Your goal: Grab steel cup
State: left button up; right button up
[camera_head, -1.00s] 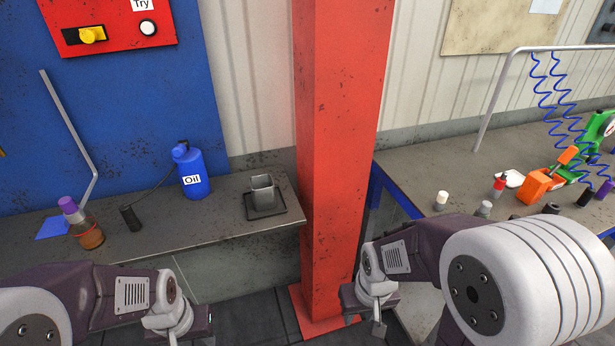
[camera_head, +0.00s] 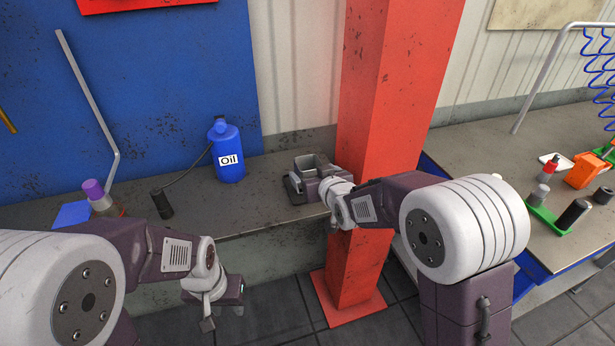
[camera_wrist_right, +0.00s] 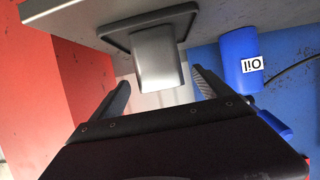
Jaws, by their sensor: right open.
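The steel cup (camera_head: 308,161) is a grey, square-sided cup standing on a small dark tray (camera_head: 291,190) at the right end of the left bench. My right gripper (camera_head: 312,187) is in front of it and hides part of it. In the right wrist view, the cup (camera_wrist_right: 158,62) lies ahead between the two spread fingers of the right gripper (camera_wrist_right: 162,88). The fingers are open and appear empty. My left gripper (camera_head: 222,310) hangs low in front of the bench, away from the cup; its fingers are too unclear to judge.
A red pillar (camera_head: 385,120) stands just right of the cup. A blue oil bottle (camera_head: 227,160) stands to its left, with a black cylinder (camera_head: 161,204) and a purple-capped flask (camera_head: 95,192) further left. The right bench (camera_head: 480,160) holds several tools and parts.

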aim_at(305, 166)
jog(key=shift+w, duration=0.15)
jog(key=p+x, duration=0.1)
jog(key=x, duration=0.3)
jog(key=shift+w+a+f, duration=0.15)
jog(key=shift+w, duration=0.25)
jog(key=shift+s, duration=0.1)
jog(key=shift+s, duration=0.1)
jog(key=c, duration=1.5)
notch_tip(305, 166, up, 10)
jog(key=shift+r+p, duration=0.1)
jog(key=shift+p, duration=0.2)
jog(key=shift+c, duration=0.2)
